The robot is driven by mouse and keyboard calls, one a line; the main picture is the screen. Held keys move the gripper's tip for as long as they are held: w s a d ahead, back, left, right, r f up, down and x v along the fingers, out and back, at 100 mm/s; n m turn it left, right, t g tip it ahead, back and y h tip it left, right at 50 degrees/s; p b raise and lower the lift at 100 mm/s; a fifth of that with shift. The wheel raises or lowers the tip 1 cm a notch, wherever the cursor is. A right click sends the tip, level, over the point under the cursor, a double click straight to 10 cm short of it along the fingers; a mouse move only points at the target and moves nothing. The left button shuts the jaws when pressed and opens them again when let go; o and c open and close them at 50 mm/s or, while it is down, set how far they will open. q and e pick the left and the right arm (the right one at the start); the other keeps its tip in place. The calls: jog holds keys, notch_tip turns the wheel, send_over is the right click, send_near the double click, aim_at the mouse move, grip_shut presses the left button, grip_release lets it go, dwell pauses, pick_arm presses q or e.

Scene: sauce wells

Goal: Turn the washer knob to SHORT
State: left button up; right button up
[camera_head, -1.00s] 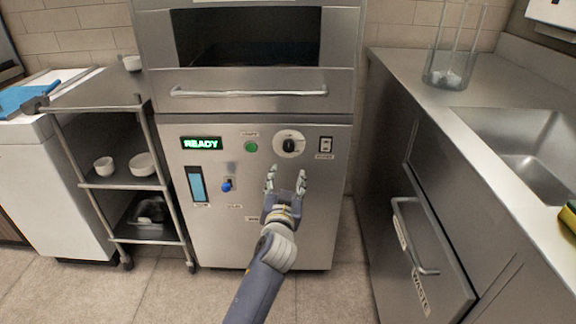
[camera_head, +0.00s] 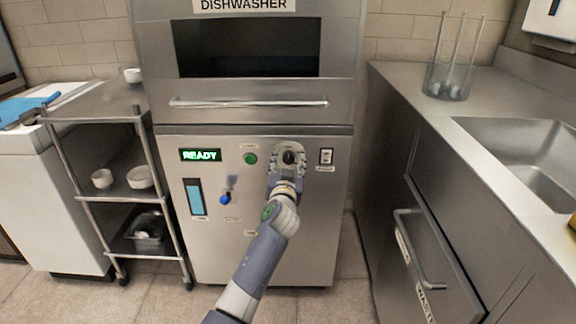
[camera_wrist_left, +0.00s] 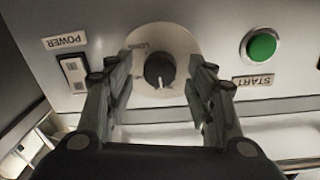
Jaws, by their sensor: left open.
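The washer knob (camera_head: 289,157) is black, on a pale round dial on the dishwasher's (camera_head: 262,225) front panel. In the left wrist view the knob (camera_wrist_left: 159,69) shows a white pointer line, and a label that seems to read LONG is on the dial above it; I cannot make out a SHORT label. My left gripper (camera_head: 288,160) is at the dial. In the left wrist view its open fingers (camera_wrist_left: 165,85) stand on either side of the knob, with gaps between; contact is not visible. My right gripper is not in view.
A green START button (camera_head: 250,158) and a POWER switch (camera_head: 326,156) flank the dial. The display (camera_head: 201,155) reads READY. The oven-like door handle (camera_head: 248,103) runs above. A counter with a sink (camera_head: 530,150) is at right.

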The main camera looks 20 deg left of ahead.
pick_arm(q)
jog(key=shift+c, duration=0.6)
jog(key=c, duration=0.9)
jog(key=shift+c, duration=0.2)
jog(key=shift+m, duration=0.3)
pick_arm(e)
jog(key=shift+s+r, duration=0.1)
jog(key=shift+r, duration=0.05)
pick_arm(q)
jog(key=m+p, duration=0.2)
jog(key=m, duration=0.2)
jog(key=shift+r, duration=0.1)
jog(key=m+p, duration=0.1)
jog(key=m, duration=0.2)
jog(key=m+p, duration=0.2)
jog(key=m, duration=0.2)
jog(key=shift+d+g+y+p, duration=0.1)
jog(key=shift+g+y+p, duration=0.2)
jog(key=shift+g, duration=0.1)
jog(key=shift+m+p, duration=0.3)
jog(key=shift+m, duration=0.7)
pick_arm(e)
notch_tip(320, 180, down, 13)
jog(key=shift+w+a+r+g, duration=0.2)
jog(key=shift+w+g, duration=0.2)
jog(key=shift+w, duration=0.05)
